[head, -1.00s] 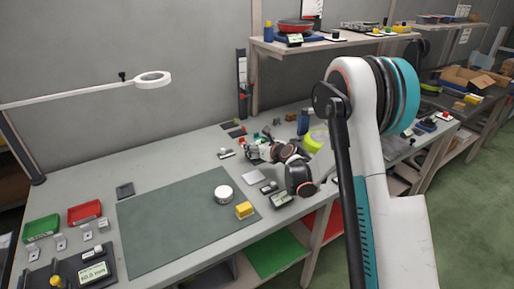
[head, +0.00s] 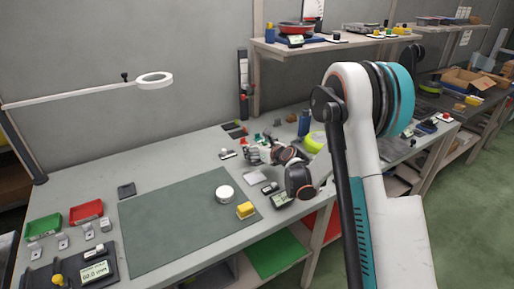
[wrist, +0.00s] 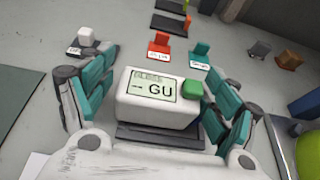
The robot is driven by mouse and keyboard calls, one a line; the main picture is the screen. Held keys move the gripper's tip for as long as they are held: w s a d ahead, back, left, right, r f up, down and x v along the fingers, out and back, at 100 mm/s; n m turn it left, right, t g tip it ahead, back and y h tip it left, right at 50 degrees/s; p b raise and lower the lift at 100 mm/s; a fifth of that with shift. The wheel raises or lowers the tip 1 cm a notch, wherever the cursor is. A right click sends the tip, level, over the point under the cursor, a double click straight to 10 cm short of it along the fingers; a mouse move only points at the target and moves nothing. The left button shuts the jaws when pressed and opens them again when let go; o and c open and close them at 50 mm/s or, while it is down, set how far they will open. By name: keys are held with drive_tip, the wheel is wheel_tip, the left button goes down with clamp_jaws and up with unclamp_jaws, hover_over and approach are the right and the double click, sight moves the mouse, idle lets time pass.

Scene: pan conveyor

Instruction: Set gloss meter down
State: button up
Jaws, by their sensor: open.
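The gloss meter (wrist: 155,112) is a white box with a display reading GU and a green button. In the wrist view it sits over a dark flat base (wrist: 165,137) on the bench. My gripper (wrist: 152,88) is open, with one teal-padded finger on each side of the meter. Slim gaps seem to show beside the box; whether a pad touches it I cannot tell. In the head view my gripper (head: 256,156) is low over the back of the bench, and the meter cannot be made out there.
Red (wrist: 159,45) and teal (wrist: 200,51) labelled stands are beyond the meter. A small labelled white block (wrist: 85,38) is at left. A lime-green round object (head: 314,141) is near my wrist.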

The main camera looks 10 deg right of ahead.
drive_tip(key=shift+s+d+f, duration=0.15)
drive_tip(key=shift+s+f, duration=0.15)
drive_tip(key=shift+f, duration=0.25)
drive_tip(key=shift+d+r, duration=0.15)
drive_tip(key=shift+r, duration=0.35)
drive_tip(key=p+v, duration=0.1)
drive_tip(key=v, duration=0.2)
drive_tip(key=p+v, duration=0.1)
drive_tip(key=v, duration=0.3)
drive_tip(key=p+v, duration=0.1)
drive_tip(key=v, duration=0.2)
drive_tip(key=shift+s+d+r, duration=0.1)
drive_tip(key=shift+s+r, duration=0.05)
drive_tip(key=shift+r, duration=0.25)
drive_tip(key=s+a+r+n+g+h, duration=0.1)
drive_tip(key=s+a+r+n+g, duration=0.15)
drive_tip(key=s+r+n, duration=0.55)
drive_tip(key=s+a+r+n+g, duration=0.1)
drive_tip(key=s+a+r+n, duration=0.3)
drive_tip(key=s+n, duration=0.5)
drive_tip(key=s+d+r+n+g+h, duration=0.1)
drive_tip(key=s+n, duration=0.6)
drive_tip(key=s, duration=0.3)
drive_tip(key=s+d+n+g+h, duration=0.1)
drive_tip(key=s+d+n+h, duration=0.1)
drive_tip(key=s+n, duration=0.6)
drive_tip(key=shift+s+r+g+p, duration=0.35)
drive_tip(key=shift+s, duration=0.9)
